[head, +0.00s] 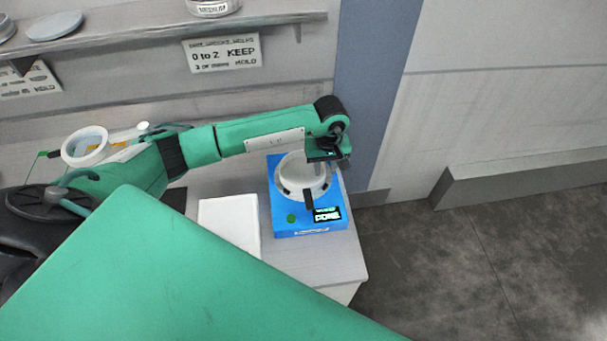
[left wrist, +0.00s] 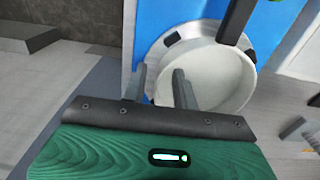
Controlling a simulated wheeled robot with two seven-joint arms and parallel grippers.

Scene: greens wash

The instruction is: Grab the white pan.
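The white pan (head: 292,178) is a round, shallow white dish sitting on a blue device (head: 283,222) with a small lit display. My left gripper (head: 325,158) is at the pan's back right edge in the head view. The pan also shows in the left wrist view (left wrist: 222,82), with a dark bar (left wrist: 237,18) crossing its rim. There the fingers (left wrist: 160,88) stand apart, one near the outer edge and one over the inside, with no visible grip. Whether they touch the wall I cannot tell. My right gripper is not in view.
A white flat tray (head: 230,222) lies left of the blue device on the grey counter (head: 320,265). A white round container (head: 85,147) stands at the left. A wall shelf (head: 140,37) with signs runs behind. Open floor (head: 480,255) lies to the right.

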